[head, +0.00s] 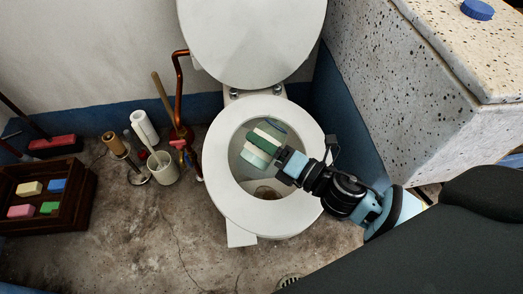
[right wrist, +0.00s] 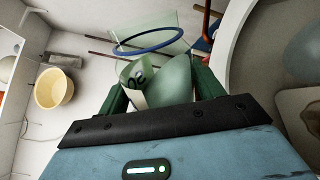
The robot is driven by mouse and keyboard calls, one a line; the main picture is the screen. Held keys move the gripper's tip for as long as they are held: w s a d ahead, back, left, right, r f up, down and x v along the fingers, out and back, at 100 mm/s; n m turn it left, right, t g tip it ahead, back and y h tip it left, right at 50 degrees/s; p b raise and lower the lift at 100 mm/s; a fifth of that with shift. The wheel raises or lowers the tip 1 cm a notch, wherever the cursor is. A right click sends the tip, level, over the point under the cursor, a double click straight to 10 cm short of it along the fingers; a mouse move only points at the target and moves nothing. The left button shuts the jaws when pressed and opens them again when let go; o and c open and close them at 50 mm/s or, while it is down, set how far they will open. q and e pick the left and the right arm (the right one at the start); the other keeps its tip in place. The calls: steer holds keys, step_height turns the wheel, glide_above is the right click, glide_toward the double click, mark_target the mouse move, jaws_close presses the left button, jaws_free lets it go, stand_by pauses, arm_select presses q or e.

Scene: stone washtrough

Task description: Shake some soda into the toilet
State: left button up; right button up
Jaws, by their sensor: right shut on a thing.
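The toilet (head: 223,190) stands with its lid (head: 253,40) raised and its white seat down around the open bowl. My right gripper (head: 266,146) is above the bowl, coming in from the right, and is shut on a pale green and white container, the soda (head: 257,158). The container is tilted over the bowl opening. In the right wrist view the soda (right wrist: 178,80) sits between the green fingers of the gripper (right wrist: 160,95), with part of a dark marking showing. I cannot see any powder falling. My left gripper is not in view.
A dark wooden crate (head: 83,203) with coloured blocks stands at the left. A white brush holder (head: 163,170), a copper pipe (head: 179,80) and a plunger-like tool are left of the toilet. A speckled stone trough (head: 400,100) stands close at the right. A yellow bucket (right wrist: 53,90) shows in the right wrist view.

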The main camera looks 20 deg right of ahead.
steer(key=s+d+r+m+t+h, duration=0.2)
steer(key=s+d+r+m+h, duration=0.1)
steer(key=s+r+m+h, duration=0.25)
steer(key=w+f+n+y, duration=0.1)
steer(key=w+a+f+n+g+y, duration=0.1)
steer(key=w+f+y, duration=0.1)
steer(key=w+a+f+n+y, duration=0.1)
steer(key=w+f+n+y, duration=0.1)
steer(key=shift+w+a+g, duration=0.25)
steer(key=shift+g, duration=0.05)
step_height(320, 180, down, 9)
steer(key=w+n+g+y, duration=0.1)
steer(key=n+g+y, duration=0.3)
steer(key=y, duration=0.2)
steer(key=shift+a+g, duration=0.3)
steer(key=shift+a, duration=0.05)
steer(key=shift+w+r, duration=0.1)
stand_by(4.7)
